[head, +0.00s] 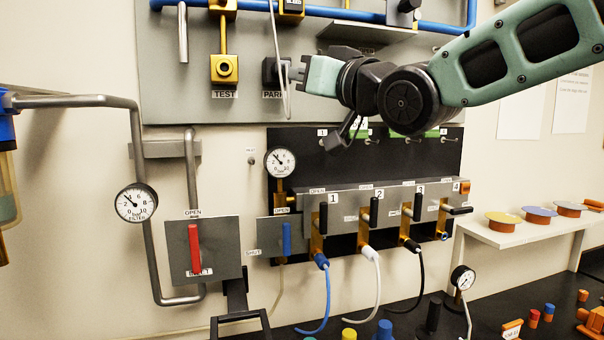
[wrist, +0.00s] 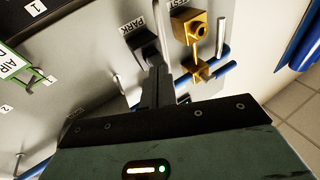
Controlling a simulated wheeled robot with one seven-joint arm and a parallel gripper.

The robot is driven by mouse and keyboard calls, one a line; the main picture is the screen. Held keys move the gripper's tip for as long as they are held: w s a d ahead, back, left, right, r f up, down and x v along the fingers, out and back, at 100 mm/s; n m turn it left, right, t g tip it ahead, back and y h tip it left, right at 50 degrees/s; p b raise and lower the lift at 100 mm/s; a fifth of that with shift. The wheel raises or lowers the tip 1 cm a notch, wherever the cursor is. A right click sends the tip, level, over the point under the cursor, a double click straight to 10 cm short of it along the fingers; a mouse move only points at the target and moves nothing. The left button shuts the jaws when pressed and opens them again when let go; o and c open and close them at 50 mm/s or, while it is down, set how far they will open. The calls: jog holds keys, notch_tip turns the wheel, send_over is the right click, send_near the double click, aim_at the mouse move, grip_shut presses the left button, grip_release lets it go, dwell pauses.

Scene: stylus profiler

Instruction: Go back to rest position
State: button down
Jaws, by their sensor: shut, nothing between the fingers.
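My gripper (head: 298,72) is near the grey upper panel in the head view, beside the black PARK block (head: 271,70). In the wrist view its fingers (wrist: 158,82) are together and point at the black PARK block (wrist: 145,45). Whether the fingertips touch the block I cannot tell. Nothing shows between the fingers. My arm reaches in from the upper right of the head view, in front of the panel. It hides part of the panel and wall behind it.
A brass TEST fitting (head: 224,69) sits left of PARK. Blue pipe (head: 340,17) runs above. Below are a manifold (head: 345,200) with several black-handled valves, a pressure gauge (head: 280,162), a red lever (head: 194,248) and hoses. A white shelf (head: 520,233) stands at right.

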jog(key=s+d+f+g+h+b, duration=0.1)
jog(key=s+f+g+h, duration=0.1)
jog(key=f, duration=0.7)
jog(key=s+f+g+h, duration=0.2)
jog(key=s+f+g, duration=0.1)
jog(key=f, duration=0.7)
jog(key=s+d+f+g+h+b, duration=0.1)
jog(key=s+d+f+g+h, duration=0.3)
jog(key=s+f, duration=0.8)
jog(key=s+d+f+g+h+b, duration=0.1)
jog(key=s+d+f+g+h, duration=0.3)
jog(key=s+d+f, duration=0.5)
jog(key=s+f+g, duration=0.2)
jog(key=s+f, duration=0.1)
jog(key=s, duration=0.1)
jog(key=shift+s+f+n+g, duration=0.15)
jog(key=shift+f+n+g, duration=0.25)
